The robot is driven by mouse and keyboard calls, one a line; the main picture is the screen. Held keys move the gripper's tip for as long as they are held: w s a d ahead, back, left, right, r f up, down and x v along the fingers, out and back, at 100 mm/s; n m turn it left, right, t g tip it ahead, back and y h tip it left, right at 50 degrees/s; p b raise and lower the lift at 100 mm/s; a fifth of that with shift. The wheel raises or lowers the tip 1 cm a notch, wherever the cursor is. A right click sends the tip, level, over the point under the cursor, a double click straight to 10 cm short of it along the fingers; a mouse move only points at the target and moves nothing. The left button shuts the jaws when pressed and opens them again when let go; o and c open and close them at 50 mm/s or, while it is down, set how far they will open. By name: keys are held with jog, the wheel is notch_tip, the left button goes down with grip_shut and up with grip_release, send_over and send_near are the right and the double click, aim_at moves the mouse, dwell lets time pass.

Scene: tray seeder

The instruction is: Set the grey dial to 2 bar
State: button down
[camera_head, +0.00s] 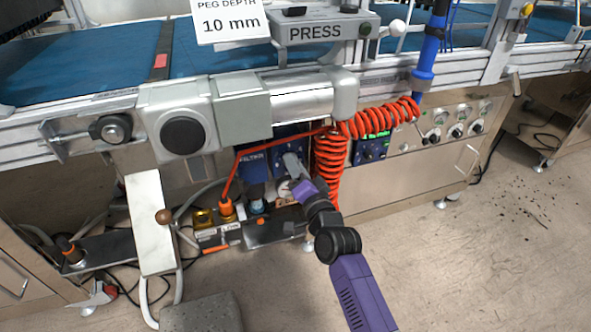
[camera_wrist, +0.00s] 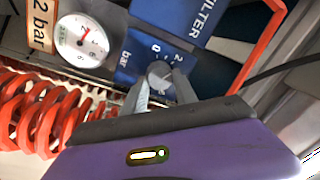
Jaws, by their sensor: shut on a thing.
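The grey dial (camera_wrist: 158,70) sits on a blue panel (camera_wrist: 133,66) in the wrist view. The panel bears "bar" and the marks 0 and 2; I cannot tell exactly which mark the dial points to. My gripper (camera_wrist: 161,82) is shut on the dial, one finger on each side. A round white gauge (camera_wrist: 72,46) with a red needle is left of the dial, partly readable. A tan label (camera_wrist: 40,22) reads "2 bar".
A coiled orange hose (camera_head: 329,160) hangs close to the right of my gripper and also shows in the wrist view (camera_wrist: 38,112). A blue control box (camera_head: 371,149) is farther right. A metal plate (camera_head: 150,223) with a brown knob stands left.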

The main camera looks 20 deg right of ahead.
jog(key=shift+n, duration=0.6)
jog(key=c, duration=1)
grip_release()
jog(key=shift+o, duration=0.2)
jog(key=shift+s, duration=0.1)
jog(key=s+p, duration=0.1)
jog(key=s, duration=0.6)
jog(key=shift+s+f, duration=0.25)
jog(key=shift+s, duration=0.05)
jog(key=shift+d, duration=0.1)
